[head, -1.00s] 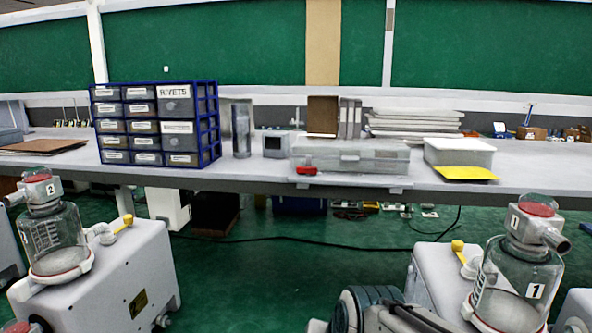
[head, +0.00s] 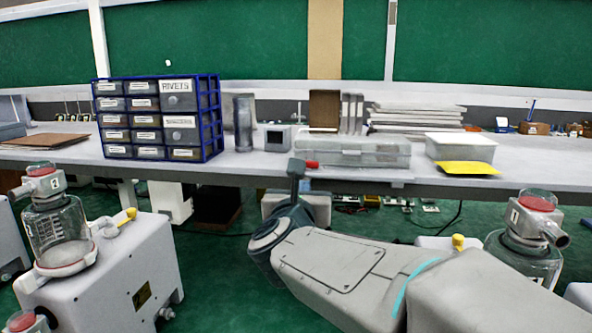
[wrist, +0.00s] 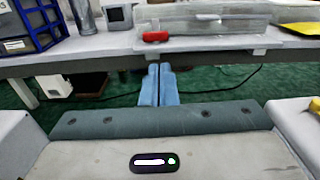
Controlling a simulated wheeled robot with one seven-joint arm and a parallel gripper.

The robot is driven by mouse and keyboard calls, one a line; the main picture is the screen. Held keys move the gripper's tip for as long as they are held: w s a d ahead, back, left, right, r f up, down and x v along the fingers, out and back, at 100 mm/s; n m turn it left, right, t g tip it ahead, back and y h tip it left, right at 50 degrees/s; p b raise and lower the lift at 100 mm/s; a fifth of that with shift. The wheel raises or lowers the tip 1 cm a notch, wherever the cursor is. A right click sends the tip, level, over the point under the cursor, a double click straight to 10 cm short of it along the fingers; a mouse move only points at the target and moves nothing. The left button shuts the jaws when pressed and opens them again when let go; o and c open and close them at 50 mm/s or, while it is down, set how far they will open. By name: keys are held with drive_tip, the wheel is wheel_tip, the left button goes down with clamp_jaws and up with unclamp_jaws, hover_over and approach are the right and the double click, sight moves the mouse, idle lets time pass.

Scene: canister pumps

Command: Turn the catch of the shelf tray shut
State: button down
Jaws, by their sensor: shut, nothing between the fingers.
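The shelf tray (head: 365,153) is a clear, lidded plastic box on the bench's front part. Its red catch (head: 312,164) shows at the tray's front left, lying sideways. In the wrist view the catch (wrist: 155,37) lies along the front of the tray (wrist: 215,22). My gripper (head: 297,163) overlaps the catch's left end in the head view. In the wrist view my gripper (wrist: 158,68) is shut and empty, its blue fingers side by side below the catch, with a gap in the picture between tips and catch. Part of the catch is hidden in the head view.
A blue-framed drawer cabinet (head: 157,118) stands left on the bench (head: 240,172). A white tub (head: 460,147) and yellow sheet (head: 468,168) lie right of the tray.

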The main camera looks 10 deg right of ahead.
sight(312, 164)
drive_tip(key=p+x, duration=0.2)
drive_tip(key=x, duration=0.5)
drive_tip(key=p+x, duration=0.2)
drive_tip(key=x, duration=0.5)
drive_tip(key=shift+d, duration=0.2)
drive_tip(key=shift+f+b, duration=0.15)
drive_tip(key=shift+b, duration=0.7)
